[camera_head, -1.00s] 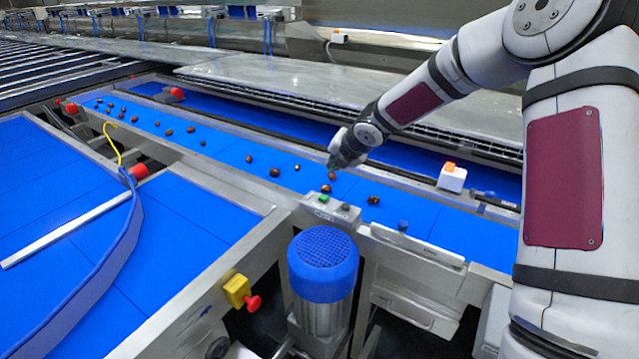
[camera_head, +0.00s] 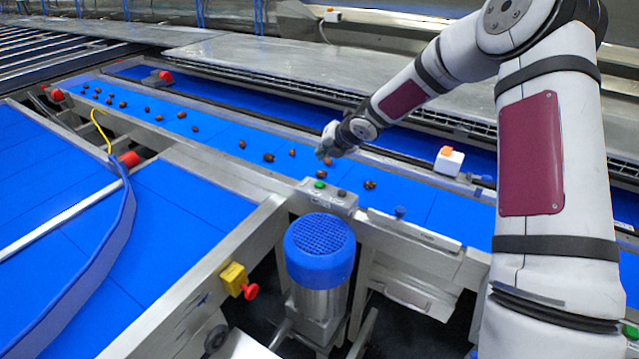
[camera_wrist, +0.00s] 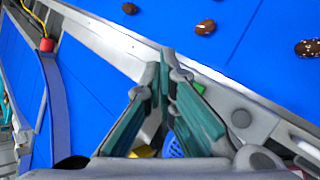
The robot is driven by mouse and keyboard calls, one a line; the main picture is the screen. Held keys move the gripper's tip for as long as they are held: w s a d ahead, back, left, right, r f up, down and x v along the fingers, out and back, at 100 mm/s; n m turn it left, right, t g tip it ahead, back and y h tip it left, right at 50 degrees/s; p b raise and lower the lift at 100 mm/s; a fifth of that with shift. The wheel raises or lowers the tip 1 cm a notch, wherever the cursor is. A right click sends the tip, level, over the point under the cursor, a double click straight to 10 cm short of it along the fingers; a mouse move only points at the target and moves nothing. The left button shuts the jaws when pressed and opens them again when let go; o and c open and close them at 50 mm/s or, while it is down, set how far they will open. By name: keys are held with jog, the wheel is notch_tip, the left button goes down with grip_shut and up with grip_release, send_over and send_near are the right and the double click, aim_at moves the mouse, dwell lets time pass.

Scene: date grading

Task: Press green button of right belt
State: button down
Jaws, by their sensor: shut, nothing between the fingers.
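The green button (camera_head: 320,184) sits on a small grey control box (camera_head: 340,201) at the near edge of the blue belt (camera_head: 225,137) that carries brown dates. A dark button (camera_head: 342,192) is beside it. My gripper (camera_head: 326,156) is shut and empty, a little beyond and above the box in the head view, apart from the button. In the wrist view the closed fingertips (camera_wrist: 167,66) point over the belt's metal edge.
A motor with a blue cap (camera_head: 319,247) stands in front of the box. A yellow box with a red stop button (camera_head: 236,279) is on the frame to its left. A white box with an orange top (camera_head: 448,161) stands beyond the belt to the right.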

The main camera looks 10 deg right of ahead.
aim_at(322, 182)
jog(key=shift+f, duration=3.45)
jog(key=shift+f, duration=0.35)
jog(key=shift+f, duration=0.5)
jog(key=shift+r, duration=0.9)
jog(key=shift+r, duration=2.5)
